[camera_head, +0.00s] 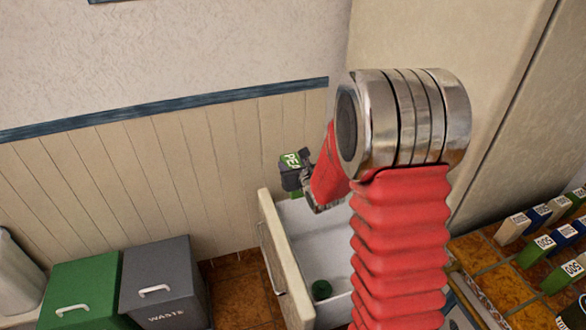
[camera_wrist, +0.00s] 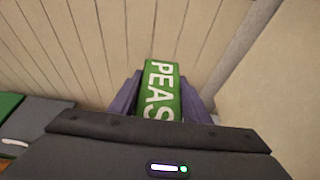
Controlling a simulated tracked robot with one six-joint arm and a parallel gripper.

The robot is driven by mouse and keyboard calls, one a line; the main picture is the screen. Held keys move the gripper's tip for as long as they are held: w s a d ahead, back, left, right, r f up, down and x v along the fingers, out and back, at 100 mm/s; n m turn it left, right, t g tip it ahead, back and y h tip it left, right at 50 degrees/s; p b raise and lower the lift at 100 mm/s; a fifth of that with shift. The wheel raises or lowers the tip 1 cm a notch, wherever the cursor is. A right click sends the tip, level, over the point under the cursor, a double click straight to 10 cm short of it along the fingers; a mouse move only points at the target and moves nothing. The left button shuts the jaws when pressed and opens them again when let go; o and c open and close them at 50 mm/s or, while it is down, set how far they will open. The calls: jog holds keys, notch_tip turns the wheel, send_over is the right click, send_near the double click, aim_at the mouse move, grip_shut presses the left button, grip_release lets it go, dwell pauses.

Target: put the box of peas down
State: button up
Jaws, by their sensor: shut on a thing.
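The green box of peas (camera_wrist: 160,88) shows in the wrist view with white "PEAS" lettering, held between the two jaws of my gripper (camera_wrist: 160,100). My red arm hides the right part of the drawer.
A small dark green round thing (camera_head: 321,290) lies inside the drawer. A green bin (camera_head: 80,290) and a grey "WASTE" bin (camera_head: 165,280) stand at lower left. Several small labelled boxes (camera_head: 535,252) stand on the tiled surface at right. A panelled wall (camera_head: 150,165) is behind.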

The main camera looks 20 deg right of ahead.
jog(key=s+r, duration=0.1)
jog(key=s+a+r, duration=0.1)
jog(key=s, duration=0.1)
jog(key=s+r, duration=0.2)
jog(key=shift+s+a, duration=0.15)
jog(key=shift+a, duration=0.2)
jog(key=shift+r, duration=0.1)
jog(key=shift+s, duration=0.15)
